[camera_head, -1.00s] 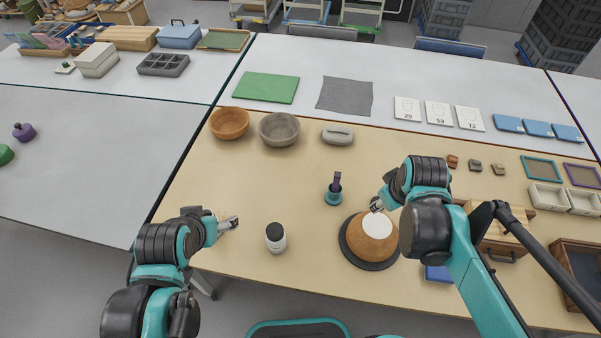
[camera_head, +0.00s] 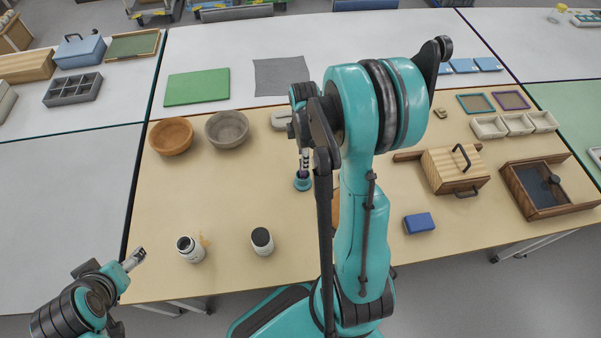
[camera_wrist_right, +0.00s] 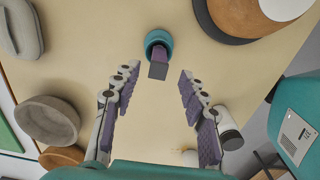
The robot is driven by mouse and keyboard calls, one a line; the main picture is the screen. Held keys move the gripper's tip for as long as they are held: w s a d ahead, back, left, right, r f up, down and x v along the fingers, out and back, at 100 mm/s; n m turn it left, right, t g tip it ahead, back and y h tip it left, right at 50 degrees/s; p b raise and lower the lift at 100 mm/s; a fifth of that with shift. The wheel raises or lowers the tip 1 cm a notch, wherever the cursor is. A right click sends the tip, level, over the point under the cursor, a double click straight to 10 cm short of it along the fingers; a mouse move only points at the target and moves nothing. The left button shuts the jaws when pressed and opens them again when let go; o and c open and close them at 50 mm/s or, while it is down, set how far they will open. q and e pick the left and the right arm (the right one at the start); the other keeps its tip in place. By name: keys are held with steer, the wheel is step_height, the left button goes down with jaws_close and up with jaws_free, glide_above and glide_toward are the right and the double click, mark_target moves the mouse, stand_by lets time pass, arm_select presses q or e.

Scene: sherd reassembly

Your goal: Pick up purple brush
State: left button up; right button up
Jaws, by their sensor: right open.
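The purple brush (camera_wrist_right: 158,63) stands in a small teal cup (camera_wrist_right: 157,38), its squared end towards the camera in the right wrist view. In the head view the teal cup (camera_head: 303,184) stands mid-table and my right arm and gripper largely hide the brush. My right gripper (camera_wrist_right: 158,76) is open and empty, its two purple-padded fingers on either side of the brush's end, apart from it. My left gripper (camera_head: 136,259) is at the lower left, away from the brush; its finger opening is too small to judge.
A black-lidded white jar (camera_head: 262,240) and an open white jar (camera_head: 190,249) stand near the front edge. A wooden bowl (camera_head: 171,136) and a grey bowl (camera_head: 227,129) are at the back left. A blue block (camera_head: 419,223) lies at right. The front middle is largely clear.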

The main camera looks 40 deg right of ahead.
mark_target(303, 173)
step_height(303, 173, down, 4)
steer(key=shift+w+f+b, duration=0.15)
steer(key=shift+b, duration=0.5)
jaws_close()
steer(key=shift+r, duration=0.2)
